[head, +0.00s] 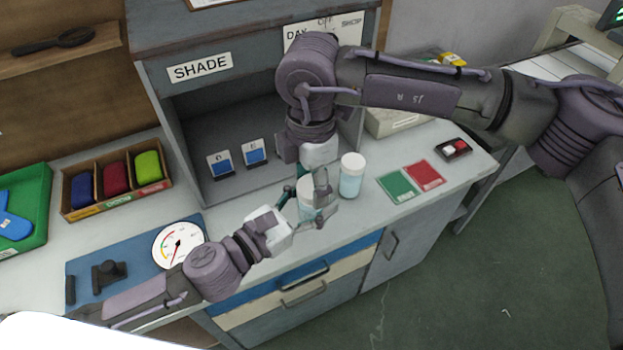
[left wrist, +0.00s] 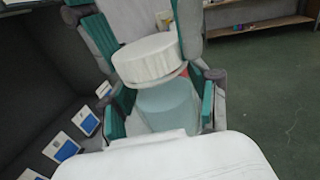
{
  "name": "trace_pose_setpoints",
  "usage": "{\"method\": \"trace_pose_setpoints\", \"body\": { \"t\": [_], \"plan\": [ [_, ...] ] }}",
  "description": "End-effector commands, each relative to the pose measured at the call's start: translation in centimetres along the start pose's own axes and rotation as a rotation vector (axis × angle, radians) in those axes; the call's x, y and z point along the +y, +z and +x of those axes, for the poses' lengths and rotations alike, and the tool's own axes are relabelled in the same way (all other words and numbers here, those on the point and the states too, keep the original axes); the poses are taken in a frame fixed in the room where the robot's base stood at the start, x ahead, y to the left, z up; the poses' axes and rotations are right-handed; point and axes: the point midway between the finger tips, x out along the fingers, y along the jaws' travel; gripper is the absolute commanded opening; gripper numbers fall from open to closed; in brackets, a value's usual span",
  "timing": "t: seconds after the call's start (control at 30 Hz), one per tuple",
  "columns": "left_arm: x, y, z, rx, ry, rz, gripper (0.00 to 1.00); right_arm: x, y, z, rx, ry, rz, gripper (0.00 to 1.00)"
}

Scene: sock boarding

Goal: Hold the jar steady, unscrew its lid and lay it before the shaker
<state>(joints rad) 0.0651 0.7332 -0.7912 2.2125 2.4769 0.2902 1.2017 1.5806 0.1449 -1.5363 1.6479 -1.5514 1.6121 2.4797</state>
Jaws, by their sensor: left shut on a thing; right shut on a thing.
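The jar (left wrist: 168,106) has a pale blue body and a broad white lid (left wrist: 147,58), seen close in the left wrist view. My left gripper (head: 308,219) is shut around the jar's body, with fingers on both sides. My right gripper (head: 308,184) comes from above and is shut on the lid, its fingers on either side in the left wrist view. The lid sits over the jar's top; I cannot tell how far it is turned or raised. A white-capped container with pale blue contents (head: 352,176), possibly the shaker, stands upright just right of the grippers.
Green (head: 397,187) and red (head: 424,175) cards lie right of the container. A grey cabinet marked SHADE (head: 200,67) stands behind, with small blue-and-white cards inside. A white dial (head: 178,245) and a box of coloured rolls (head: 117,180) are left. The counter's front edge is close.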

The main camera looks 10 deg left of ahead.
Motion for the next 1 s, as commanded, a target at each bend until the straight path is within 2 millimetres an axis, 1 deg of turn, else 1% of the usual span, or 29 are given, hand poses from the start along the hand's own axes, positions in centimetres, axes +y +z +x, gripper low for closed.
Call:
{"method": "trace_pose_setpoints", "body": {
  "t": [0.07, 0.13, 0.27, 1.0],
  "plan": [
    [-0.12, 0.11, 0.0, -0.003, -0.003, 0.0, 0.0, 0.06, 0.02, -0.02, 0.0, 0.002, -0.017, 0.17],
    [-0.14, 0.12, 0.0, -0.003, -0.004, 0.0, 0.0, 0.04, 0.02, -0.03, 0.0, 0.003, -0.073, 0.17],
    [-0.16, 0.13, -0.01, -0.003, -0.004, 0.0, 0.0, -0.04, 0.05, -0.04, 0.0, 0.003, -0.302, 0.17],
    [-0.28, 0.16, -0.02, -0.004, -0.008, -0.001, 0.0, -0.19, 0.55, -0.17, -0.006, 0.007, -1.935, 0.17]
  ]
}}
